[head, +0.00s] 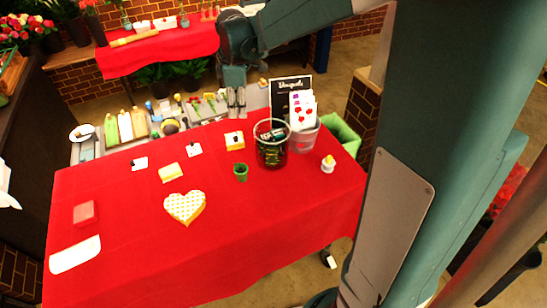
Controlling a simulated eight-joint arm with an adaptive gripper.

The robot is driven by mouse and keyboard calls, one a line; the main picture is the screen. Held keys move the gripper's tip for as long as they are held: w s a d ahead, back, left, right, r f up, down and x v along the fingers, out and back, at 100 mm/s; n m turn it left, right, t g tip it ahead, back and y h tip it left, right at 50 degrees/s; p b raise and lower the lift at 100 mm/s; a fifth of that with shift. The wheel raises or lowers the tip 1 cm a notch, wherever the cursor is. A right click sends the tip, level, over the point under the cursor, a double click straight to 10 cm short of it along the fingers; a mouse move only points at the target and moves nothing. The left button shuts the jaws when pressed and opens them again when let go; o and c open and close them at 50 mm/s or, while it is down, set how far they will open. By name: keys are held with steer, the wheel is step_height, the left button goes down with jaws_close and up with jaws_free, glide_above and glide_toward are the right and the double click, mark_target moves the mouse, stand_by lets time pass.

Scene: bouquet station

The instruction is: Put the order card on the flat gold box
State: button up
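My gripper (236,112) hangs at the far side of the red table, with two pale fingers pointing down and a narrow gap between them. I see nothing held in it. Just below it in the picture is a small yellow box (240,148) with a white top and a dark mark. A second low, pale yellow box (170,173) lies to the left. Two small white cards with dark marks lie flat, one at the left (139,163) and one nearer the middle (194,149). I cannot tell for certain which is the order card or the flat gold box.
A heart-shaped box (185,207), green cup (240,172), glass jar (272,152), bucket of cards (305,138), small yellow-white bottle (328,164), red block (85,212) and white sheet (76,254) are on the table (260,235). The table's front right is clear.

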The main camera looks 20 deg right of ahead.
steer(key=s+r+m+t, duration=0.1)
steer(key=s+r+m, duration=0.25)
steer(key=s, duration=0.45)
steer(key=s+r+m+t, duration=0.2)
steer(key=s+r+m, duration=0.15)
steer(key=s, duration=0.45)
steer(key=s+f+m+t, duration=0.1)
steer(key=s+m, duration=0.6)
steer(key=s, duration=0.8)
steer(key=shift+s+a+f+t, duration=0.15)
steer(key=shift+a+f+t, duration=0.25)
steer(key=shift+t, duration=0.4)
